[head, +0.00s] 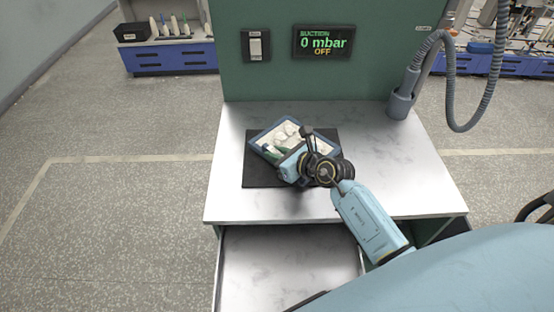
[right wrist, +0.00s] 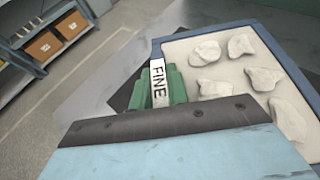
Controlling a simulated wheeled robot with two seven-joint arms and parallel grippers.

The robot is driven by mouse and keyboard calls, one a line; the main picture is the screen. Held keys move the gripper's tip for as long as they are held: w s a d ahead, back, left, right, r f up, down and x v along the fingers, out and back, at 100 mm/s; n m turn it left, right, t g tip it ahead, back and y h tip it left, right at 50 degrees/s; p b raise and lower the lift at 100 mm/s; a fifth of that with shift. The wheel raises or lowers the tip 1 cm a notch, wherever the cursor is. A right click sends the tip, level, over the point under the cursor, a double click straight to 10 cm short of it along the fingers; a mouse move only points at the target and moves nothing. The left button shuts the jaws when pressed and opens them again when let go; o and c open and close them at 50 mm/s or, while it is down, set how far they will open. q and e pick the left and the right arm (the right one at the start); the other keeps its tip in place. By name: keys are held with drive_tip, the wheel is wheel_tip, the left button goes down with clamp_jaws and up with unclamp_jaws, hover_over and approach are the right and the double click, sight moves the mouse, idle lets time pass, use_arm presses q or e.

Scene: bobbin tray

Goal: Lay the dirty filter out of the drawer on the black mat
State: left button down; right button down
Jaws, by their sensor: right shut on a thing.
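The dirty filter (head: 288,135) has a blue frame and a pale face with several whitish lumps. It also shows in the right wrist view (right wrist: 225,72), with a green handle (right wrist: 176,88) labelled FINE. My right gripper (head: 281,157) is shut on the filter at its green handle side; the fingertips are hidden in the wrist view. The filter is over the black mat (head: 257,172), turned askew to it. I cannot tell whether it touches the mat. The open drawer (head: 285,265) below the worktop shows a bare floor where visible. My left gripper is out of view.
The white worktop (head: 405,170) is clear around the mat. A grey suction hose (head: 440,40) hangs in a holder at the back right. A panel with a switch and a display (head: 322,42) reading 0 mbar OFF stands behind.

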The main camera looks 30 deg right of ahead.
wheel_tip(320, 180, down, 2)
drive_tip(key=shift+f, duration=0.1)
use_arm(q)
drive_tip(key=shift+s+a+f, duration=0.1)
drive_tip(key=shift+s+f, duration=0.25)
use_arm(e)
drive_tip(key=c, duration=1.8)
unclamp_jaws()
drive_tip(key=shift+f+b, duration=0.1)
drive_tip(key=shift+b, duration=0.2)
drive_tip(key=o, duration=0.4)
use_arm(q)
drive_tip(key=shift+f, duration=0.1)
use_arm(e)
drive_tip(key=shift+o, duration=0.2)
drive_tip(key=shift+r, duration=0.3)
use_arm(q)
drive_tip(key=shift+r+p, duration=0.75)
drive_tip(key=shift+p, duration=0.05)
use_arm(e)
drive_tip(key=v, duration=1.2)
drive_tip(key=shift+f, duration=0.1)
